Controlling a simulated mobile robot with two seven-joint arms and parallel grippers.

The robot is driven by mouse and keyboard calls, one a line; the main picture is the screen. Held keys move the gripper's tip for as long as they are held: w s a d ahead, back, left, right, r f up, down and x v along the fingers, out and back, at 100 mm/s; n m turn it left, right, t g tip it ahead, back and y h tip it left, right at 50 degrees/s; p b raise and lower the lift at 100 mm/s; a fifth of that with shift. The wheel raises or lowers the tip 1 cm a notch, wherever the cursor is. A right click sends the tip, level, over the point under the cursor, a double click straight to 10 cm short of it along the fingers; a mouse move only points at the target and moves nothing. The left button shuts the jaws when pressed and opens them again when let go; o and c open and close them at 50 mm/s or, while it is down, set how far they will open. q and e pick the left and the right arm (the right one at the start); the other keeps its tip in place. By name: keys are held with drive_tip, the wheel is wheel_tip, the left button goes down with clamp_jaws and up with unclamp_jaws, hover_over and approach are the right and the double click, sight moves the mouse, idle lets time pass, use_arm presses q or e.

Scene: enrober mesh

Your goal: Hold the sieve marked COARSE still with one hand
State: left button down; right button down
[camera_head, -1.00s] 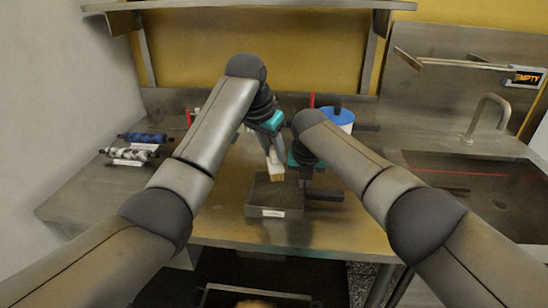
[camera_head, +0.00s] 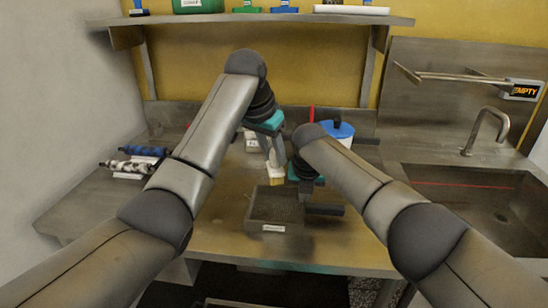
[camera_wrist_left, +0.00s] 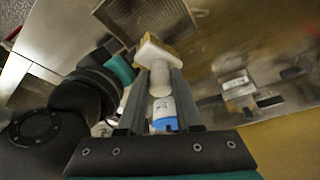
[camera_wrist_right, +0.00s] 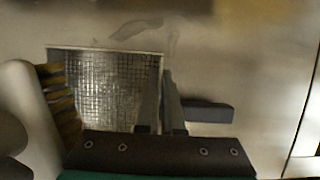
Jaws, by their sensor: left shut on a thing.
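A dark box-shaped sieve (camera_head: 249,209) with a mesh floor sits on the steel table; its front label is too small to read. My right gripper (camera_head: 306,194) is at its right wall. In the right wrist view the fingers (camera_wrist_right: 163,95) are close together, one on each side of the wall of the sieve (camera_wrist_right: 105,85). My left gripper (camera_head: 272,152) is shut on the handle of a brush (camera_head: 277,178) with tan bristles, pointing down at the sieve's far edge. The brush also shows in the left wrist view (camera_wrist_left: 157,53).
A white tub with a blue lid (camera_head: 338,131) stands behind my right arm. Patterned rollers (camera_head: 132,167) lie at the left. A sink (camera_head: 465,200) is at the right, and a shelf (camera_head: 265,19) runs above the back. The table front is clear.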

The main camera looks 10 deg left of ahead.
drive_tip(key=c, duration=1)
unclamp_jaws()
drive_tip(key=shift+r, duration=0.15)
